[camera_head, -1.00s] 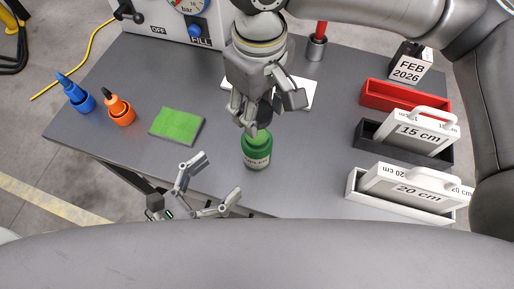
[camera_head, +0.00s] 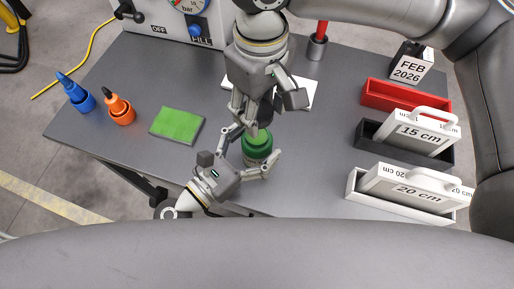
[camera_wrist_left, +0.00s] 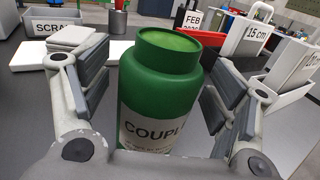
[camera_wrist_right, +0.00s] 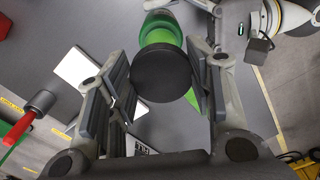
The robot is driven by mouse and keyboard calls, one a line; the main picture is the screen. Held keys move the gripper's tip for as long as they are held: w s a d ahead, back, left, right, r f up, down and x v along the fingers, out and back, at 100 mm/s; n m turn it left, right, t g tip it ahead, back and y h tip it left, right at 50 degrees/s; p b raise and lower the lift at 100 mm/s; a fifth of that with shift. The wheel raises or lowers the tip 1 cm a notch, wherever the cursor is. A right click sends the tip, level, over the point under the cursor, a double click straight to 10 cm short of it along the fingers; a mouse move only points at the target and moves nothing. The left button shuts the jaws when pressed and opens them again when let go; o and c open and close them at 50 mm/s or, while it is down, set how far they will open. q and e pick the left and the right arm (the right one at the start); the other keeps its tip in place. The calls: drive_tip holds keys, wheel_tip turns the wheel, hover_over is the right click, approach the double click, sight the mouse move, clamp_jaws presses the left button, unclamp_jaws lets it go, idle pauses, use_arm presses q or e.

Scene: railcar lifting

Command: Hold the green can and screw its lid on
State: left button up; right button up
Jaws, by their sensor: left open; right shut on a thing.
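The green can (camera_head: 257,143) stands upright on the grey table. It fills the middle of the left wrist view (camera_wrist_left: 160,95), its green top bare and its label partly readable. My left gripper (camera_head: 250,154) is open, with one finger on each side of the can; whether they touch it I cannot tell. My right gripper (camera_head: 256,116) comes from above, shut on a dark round lid (camera_wrist_right: 160,73). The lid is just over the can in the head view, and the can (camera_wrist_right: 160,28) shows beyond it in the right wrist view.
A green sponge (camera_head: 177,124), an orange bottle (camera_head: 120,110) and a blue bottle (camera_head: 77,94) are at the left. Red (camera_head: 400,97), black (camera_head: 372,138) and white (camera_head: 360,192) trays line the right. A red-handled tool stands in a metal cup (camera_head: 317,47) behind.

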idle(0.3)
use_arm(q)
drive_tip(key=c, duration=1.6)
drive_tip(key=shift+o, duration=0.2)
use_arm(e)
hover_over(259, 137)
drive_tip(key=shift+f, duration=2.5)
drive_tip(key=shift+f, duration=0.9)
drive_tip(key=shift+f, duration=0.5)
